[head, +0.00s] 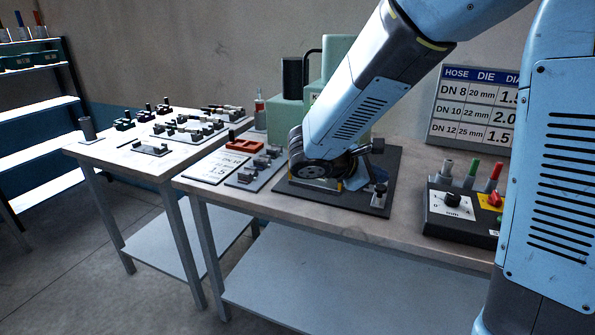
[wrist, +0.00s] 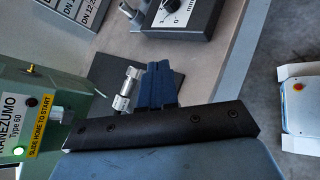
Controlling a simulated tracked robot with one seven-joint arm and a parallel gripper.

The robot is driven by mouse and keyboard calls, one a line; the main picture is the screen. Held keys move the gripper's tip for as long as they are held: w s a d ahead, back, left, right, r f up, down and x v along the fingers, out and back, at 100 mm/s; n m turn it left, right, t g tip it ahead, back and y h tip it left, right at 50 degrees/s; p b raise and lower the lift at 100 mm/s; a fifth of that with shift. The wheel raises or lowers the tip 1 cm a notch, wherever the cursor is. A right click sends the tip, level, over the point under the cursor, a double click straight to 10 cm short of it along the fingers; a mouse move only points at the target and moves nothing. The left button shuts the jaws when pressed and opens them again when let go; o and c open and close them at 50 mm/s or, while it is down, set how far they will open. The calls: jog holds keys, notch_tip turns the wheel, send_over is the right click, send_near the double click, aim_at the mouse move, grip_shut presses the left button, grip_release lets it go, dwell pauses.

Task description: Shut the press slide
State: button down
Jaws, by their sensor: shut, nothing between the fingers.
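The press is a green machine (head: 338,58) on a black base plate (head: 345,198), on the front bench. In the wrist view its green housing (wrist: 40,110) is at the left, with a yellow "SLIDE HOME TO START" label (wrist: 42,125) and a lit green lamp (wrist: 18,150). My forearm covers most of the slide area in the head view, so I cannot tell how far the slide stands out. A silver post (wrist: 126,90) shows directly beside my gripper (wrist: 158,68); contact is unclear. The gripper's dark blue fingers are shut and empty.
A control box (head: 463,215) with a dial and coloured handles stands right of the press. A size chart (head: 475,105) stands behind it. Another bench (head: 125,150) holds several metal die parts.

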jog(key=w+a+f+n+t+y, duration=0.25)
jog(key=a+n+t, duration=0.2)
jog(key=a, duration=0.35)
jog(key=w+a+f+n+t+y, duration=0.1)
jog(key=a+f+n+t, duration=0.3)
jog(key=a, duration=0.4)
jog(key=w+a+f+n+t+y, duration=0.1)
jog(key=a+f+n+t, duration=0.2)
jog(key=a+n, duration=0.4)
jog(key=shift+m+g, duration=0.25)
jog(key=shift+m, duration=0.3)
jog(key=x, duration=0.4)
jog(key=a+x, duration=0.1)
jog(key=x, duration=0.8)
jog(key=shift+w+r, duration=0.2)
jog(key=shift+w, duration=0.25)
